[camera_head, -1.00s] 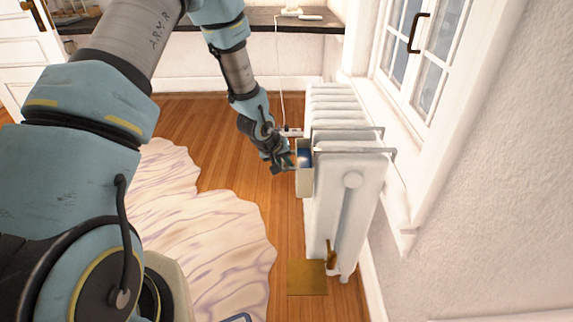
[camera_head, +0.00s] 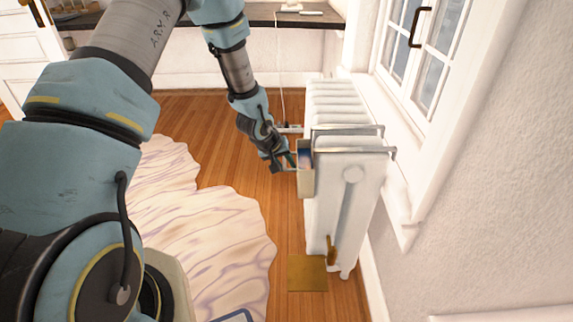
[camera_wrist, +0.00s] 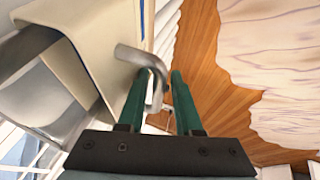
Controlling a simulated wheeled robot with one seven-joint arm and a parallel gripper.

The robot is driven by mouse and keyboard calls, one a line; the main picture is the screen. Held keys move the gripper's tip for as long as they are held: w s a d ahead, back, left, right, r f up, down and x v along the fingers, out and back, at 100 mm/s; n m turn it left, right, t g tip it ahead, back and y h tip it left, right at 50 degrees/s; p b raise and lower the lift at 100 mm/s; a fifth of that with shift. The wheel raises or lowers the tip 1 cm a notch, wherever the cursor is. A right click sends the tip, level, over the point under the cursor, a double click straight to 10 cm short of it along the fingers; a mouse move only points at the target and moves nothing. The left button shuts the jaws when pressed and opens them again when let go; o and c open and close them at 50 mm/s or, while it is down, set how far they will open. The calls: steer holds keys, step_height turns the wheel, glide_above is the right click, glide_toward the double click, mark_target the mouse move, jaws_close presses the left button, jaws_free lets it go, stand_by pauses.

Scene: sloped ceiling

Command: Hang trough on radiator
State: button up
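The trough (camera_head: 307,184) is a narrow cream box with a bluish inside. It hangs at the left face of the white radiator (camera_head: 343,190), and its two metal brackets (camera_head: 350,150) reach across the radiator top to the window side. In the wrist view the trough (camera_wrist: 90,40) fills the upper left, with a curved metal bracket end (camera_wrist: 130,55) by my fingertips. My gripper (camera_head: 289,157) is just left of the trough. In the wrist view its two green fingers (camera_wrist: 165,75) stand apart, with part of the curved metal showing in the gap. Whether they touch it, I cannot tell.
A window with a sill (camera_head: 385,170) and the wall are close on the radiator's right. A brass-coloured plate (camera_head: 307,273) lies on the floor by its foot. A pale wavy rug (camera_head: 215,225) covers floor to the left. A dark counter (camera_head: 265,17) stands behind.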

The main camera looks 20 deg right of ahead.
steer(key=shift+s+d, duration=0.15)
steer(key=shift+d, duration=0.05)
steer(key=shift+r, duration=0.2)
steer(key=v, duration=0.7)
steer(key=p+v, duration=0.1)
steer(key=v, duration=0.2)
steer(key=shift+a+r, duration=0.15)
steer(key=shift+a, duration=0.25)
steer(key=w+a+r+n+y, duration=0.15)
steer(key=a+r, duration=0.25)
steer(key=a, duration=0.5)
steer(key=a+r+y, duration=0.2)
steer(key=a+r, duration=0.1)
steer(key=a, duration=0.7)
steer(key=s+a+r+n+y, duration=0.2)
steer(key=s+a+r, duration=0.4)
steer(key=s+a, duration=0.45)
steer(key=shift+g+h, duration=0.25)
steer(key=shift+g, duration=0.15)
steer(key=r+p, duration=0.4)
steer(key=w+a+r+p, duration=0.1)
steer(key=r+p, duration=0.8)
steer(key=shift+w+a, duration=0.25)
steer(key=shift+a, duration=0.05)
